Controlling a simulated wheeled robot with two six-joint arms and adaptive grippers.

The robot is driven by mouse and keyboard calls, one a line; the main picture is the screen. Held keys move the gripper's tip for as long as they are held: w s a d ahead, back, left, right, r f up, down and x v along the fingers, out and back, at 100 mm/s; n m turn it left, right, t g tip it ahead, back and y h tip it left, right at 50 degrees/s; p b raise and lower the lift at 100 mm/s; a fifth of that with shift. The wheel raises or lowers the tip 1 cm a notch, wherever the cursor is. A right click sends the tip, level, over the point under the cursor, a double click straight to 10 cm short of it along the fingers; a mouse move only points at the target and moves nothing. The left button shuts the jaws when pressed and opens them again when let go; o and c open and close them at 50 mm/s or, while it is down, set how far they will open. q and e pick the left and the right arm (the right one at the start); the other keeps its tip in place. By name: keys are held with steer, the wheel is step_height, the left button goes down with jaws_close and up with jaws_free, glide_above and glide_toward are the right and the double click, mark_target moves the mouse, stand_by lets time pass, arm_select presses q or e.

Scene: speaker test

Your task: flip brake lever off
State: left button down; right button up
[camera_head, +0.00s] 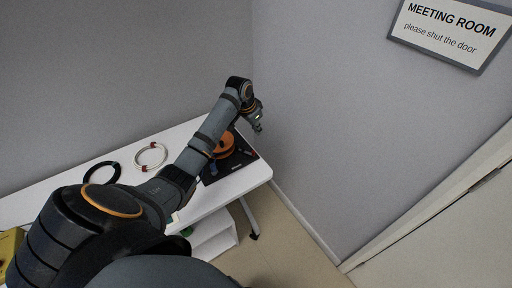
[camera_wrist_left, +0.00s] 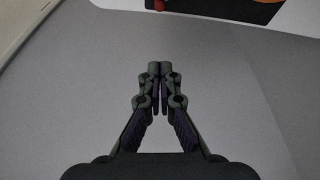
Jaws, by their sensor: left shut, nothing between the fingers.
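A turntable-like device with a black base (camera_head: 243,160) and an orange round part (camera_head: 223,147) sits near the right end of the white table. In the left wrist view, the dark base edge (camera_wrist_left: 222,8) shows at the top. A small red part (camera_wrist_left: 159,5) is at its edge, cut off by the frame. I cannot make out which part is the brake lever. My left gripper (camera_head: 258,128) is above and to the right of the device, apart from it. In the left wrist view its fingers (camera_wrist_left: 160,68) are closed together and empty. My right gripper is not in view.
The white table (camera_head: 258,176) runs along the grey wall. A black ring (camera_head: 102,172) and a pale ring with dark red pieces (camera_head: 151,156) lie left of the device. A yellow object (camera_head: 10,243) is at the lower left. A wall with a sign (camera_head: 450,32) stands to the right.

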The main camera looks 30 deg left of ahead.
arm_select(q)
steer(key=shift+w+f, duration=0.1)
steer(key=shift+f, duration=0.05)
steer(key=shift+s+a+f+p, duration=0.15)
steer(key=shift+f+p, duration=0.2)
steer(key=shift+f, duration=1.15)
steer(key=shift+s+d+f+p, duration=0.1)
steer(key=shift+s+f+p, duration=0.2)
steer(key=shift+f, duration=1.25)
steer(key=shift+s+a+f+p, duration=0.1)
steer(key=shift+f+p, duration=0.3)
steer(key=shift+f, duration=1.1)
steer(key=shift+w+f, duration=0.1)
steer(key=shift+w, duration=0.05)
